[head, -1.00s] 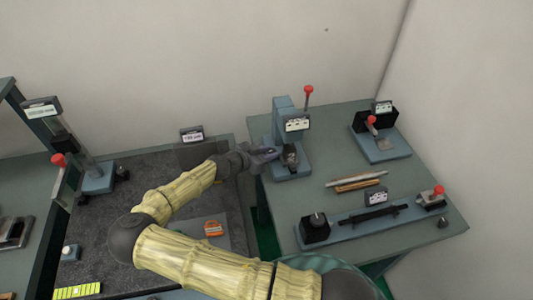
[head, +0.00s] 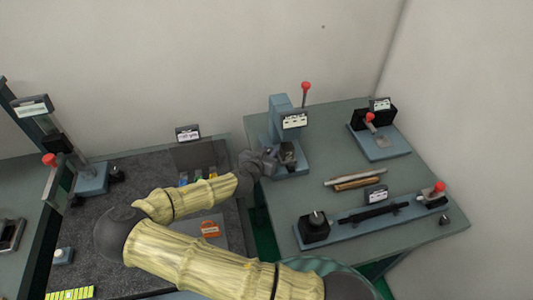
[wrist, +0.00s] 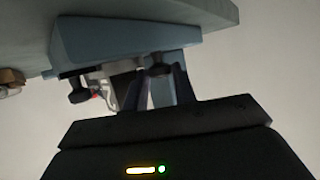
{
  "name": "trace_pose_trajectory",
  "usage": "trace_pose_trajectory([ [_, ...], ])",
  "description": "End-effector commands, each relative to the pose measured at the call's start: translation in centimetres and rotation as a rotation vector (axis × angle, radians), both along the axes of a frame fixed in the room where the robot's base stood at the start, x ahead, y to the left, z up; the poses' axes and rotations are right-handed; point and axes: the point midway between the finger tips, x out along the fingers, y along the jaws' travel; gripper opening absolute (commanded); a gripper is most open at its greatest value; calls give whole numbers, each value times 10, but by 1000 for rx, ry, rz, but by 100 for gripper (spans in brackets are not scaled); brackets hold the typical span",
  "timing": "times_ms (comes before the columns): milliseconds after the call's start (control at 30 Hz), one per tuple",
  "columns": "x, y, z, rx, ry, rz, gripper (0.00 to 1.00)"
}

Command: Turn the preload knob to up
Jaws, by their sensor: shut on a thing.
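The blue fixture (head: 282,112) with a red-tipped lever stands at the back left of the right-hand table. My gripper (head: 273,158) is at the left front side of its base. In the wrist view, the fixture's blue base (wrist: 120,38) lies just beyond my fingers. My gripper (wrist: 160,78) is shut on a small dark knob (wrist: 160,69) at the edge of that base, seemingly the preload knob. A second dark knob (wrist: 79,93) sits to its left, apart from the fingers. The knob's pointer and markings cannot be made out.
A black-and-blue fixture (head: 373,130) stands at the back right, and a long blue rail fixture (head: 370,222) lies in front. Two rods (head: 355,180) lie between. A bin with coloured pieces (head: 200,178) is left of my gripper. A wall rises behind.

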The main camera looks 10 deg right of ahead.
Motion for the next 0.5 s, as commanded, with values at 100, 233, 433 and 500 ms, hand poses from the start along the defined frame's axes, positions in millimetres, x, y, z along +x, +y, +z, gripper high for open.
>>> trace_pose_trajectory([
  [100, 0, 0, 0, 0, 0, 9, 4],
  [233, 0, 0, 0, 1, 0, 9, 4],
  [433, 0, 0, 0, 0, 0, 9, 33],
  [500, 0, 0, 0, 0, 0, 9, 47],
])
